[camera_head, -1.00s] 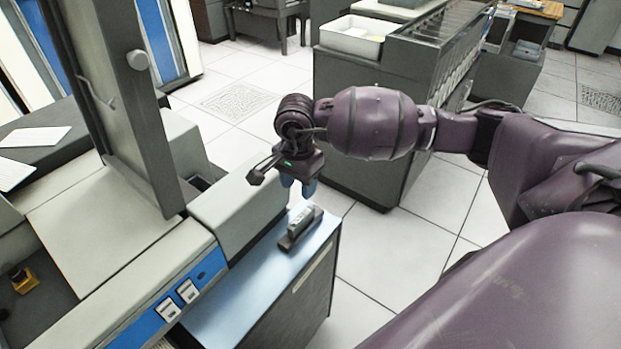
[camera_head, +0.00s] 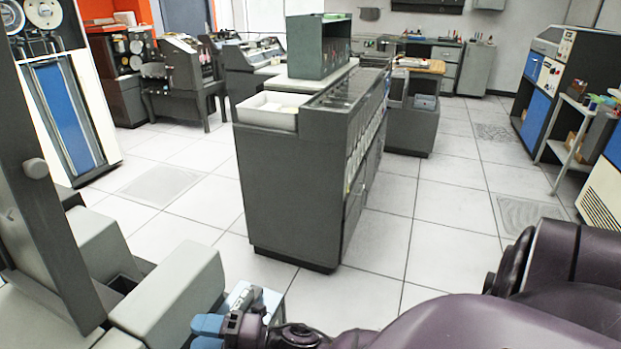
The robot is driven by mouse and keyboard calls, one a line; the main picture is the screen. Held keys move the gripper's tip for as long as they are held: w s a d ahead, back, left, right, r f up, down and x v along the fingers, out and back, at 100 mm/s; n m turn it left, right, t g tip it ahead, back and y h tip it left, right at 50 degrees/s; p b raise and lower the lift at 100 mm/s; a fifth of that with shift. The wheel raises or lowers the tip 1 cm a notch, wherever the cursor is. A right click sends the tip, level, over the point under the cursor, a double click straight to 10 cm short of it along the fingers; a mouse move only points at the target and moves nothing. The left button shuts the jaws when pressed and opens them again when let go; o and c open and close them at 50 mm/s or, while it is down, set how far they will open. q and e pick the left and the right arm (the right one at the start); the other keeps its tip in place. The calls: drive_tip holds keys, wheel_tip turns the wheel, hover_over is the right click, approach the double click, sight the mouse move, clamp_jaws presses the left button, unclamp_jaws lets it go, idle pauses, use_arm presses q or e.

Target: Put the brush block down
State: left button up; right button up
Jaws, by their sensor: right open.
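The blue-grey top of the low cabinet (camera_head: 272,300) shows only as a small corner at the bottom of the head view. A small grey piece of the brush block (camera_head: 246,298) seems to show on that top, beside the light grey machine housing. Most of it is hidden behind my right gripper. My right gripper (camera_head: 207,333), with blue fingertips pointing left, is low at the bottom edge, in front of the cabinet top. It is open, and I see nothing between its fingers. My left gripper is not in view.
A dark grey card cabinet (camera_head: 290,190) with a white tray (camera_head: 268,111) on top stands ahead. Open tiled floor (camera_head: 450,200) lies right of it. A grey shelf cart (camera_head: 580,135) stands at far right. A dark machine panel (camera_head: 45,200) rises at left.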

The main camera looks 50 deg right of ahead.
drive_tip(key=s+d+f+m+g+h, duration=0.2)
drive_tip(key=s+d+f+m+h, duration=0.4)
drive_tip(key=m, duration=0.5)
drive_tip(key=s+d+f+m+g+h, duration=0.2)
drive_tip(key=s+d+f+m+h, duration=0.4)
drive_tip(key=f+m, duration=0.5)
drive_tip(key=shift+s+g+h, duration=0.3)
drive_tip(key=shift+s+h, duration=0.1)
drive_tip(key=shift+s, duration=0.55)
drive_tip(key=shift+s+a, duration=0.1)
